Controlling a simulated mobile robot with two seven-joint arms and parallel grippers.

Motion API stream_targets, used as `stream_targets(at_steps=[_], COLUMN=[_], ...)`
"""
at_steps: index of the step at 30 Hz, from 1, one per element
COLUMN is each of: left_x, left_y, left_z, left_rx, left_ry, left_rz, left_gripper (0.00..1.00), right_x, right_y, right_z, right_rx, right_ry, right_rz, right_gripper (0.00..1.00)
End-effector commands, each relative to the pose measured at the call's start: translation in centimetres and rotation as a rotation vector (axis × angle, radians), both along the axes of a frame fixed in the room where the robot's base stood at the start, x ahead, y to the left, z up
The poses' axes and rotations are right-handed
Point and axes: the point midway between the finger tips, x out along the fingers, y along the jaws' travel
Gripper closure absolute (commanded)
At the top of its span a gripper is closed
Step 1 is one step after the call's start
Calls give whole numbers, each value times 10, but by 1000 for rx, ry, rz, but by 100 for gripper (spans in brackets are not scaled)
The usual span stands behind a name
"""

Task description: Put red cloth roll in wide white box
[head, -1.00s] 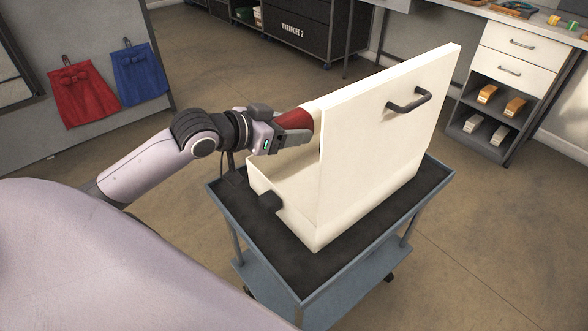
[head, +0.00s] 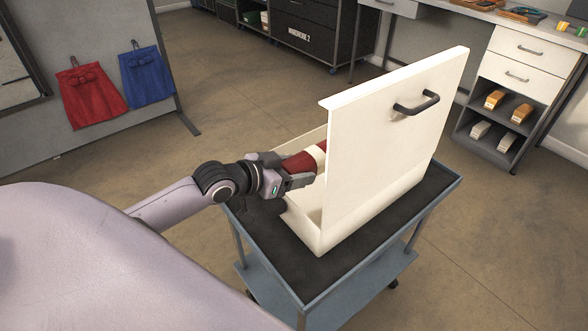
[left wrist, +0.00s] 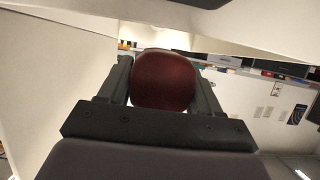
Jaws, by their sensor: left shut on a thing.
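The red cloth roll (head: 302,163), with a pale band near its far end, is held by my left gripper (head: 291,171). The left wrist view shows the roll's round red end (left wrist: 163,80) between the two fingers. My right gripper is not in view.
The blue-grey cart (head: 350,262) has a dark top with a little bare room around the box. Red (head: 92,94) and blue (head: 146,74) garments hang on a panel at left. A drawer unit (head: 516,85) stands at right. Open floor lies between.

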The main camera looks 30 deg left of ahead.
Motion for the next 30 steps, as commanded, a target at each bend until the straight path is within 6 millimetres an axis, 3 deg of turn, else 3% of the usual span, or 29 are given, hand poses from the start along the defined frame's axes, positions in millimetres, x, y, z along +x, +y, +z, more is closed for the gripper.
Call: stream_targets(at_steps=[15, 16, 18, 26, 30], left_x=[0, 0, 0, 0, 0], left_y=[0, 0, 0, 0, 0], left_z=[-11, -12, -12, -11, -1], left_rx=[0, 0, 0, 0, -1], left_ry=[-1, 0, 0, 0, -2], left_rz=[0, 0, 0, 0, 0], left_gripper=[69, 26, 11, 11, 11], right_x=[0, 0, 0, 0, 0], right_y=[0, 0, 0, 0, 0], right_z=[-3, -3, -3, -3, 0], right_rx=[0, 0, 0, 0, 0], right_ry=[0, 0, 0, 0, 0], right_rz=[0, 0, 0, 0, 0], right_gripper=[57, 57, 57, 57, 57])
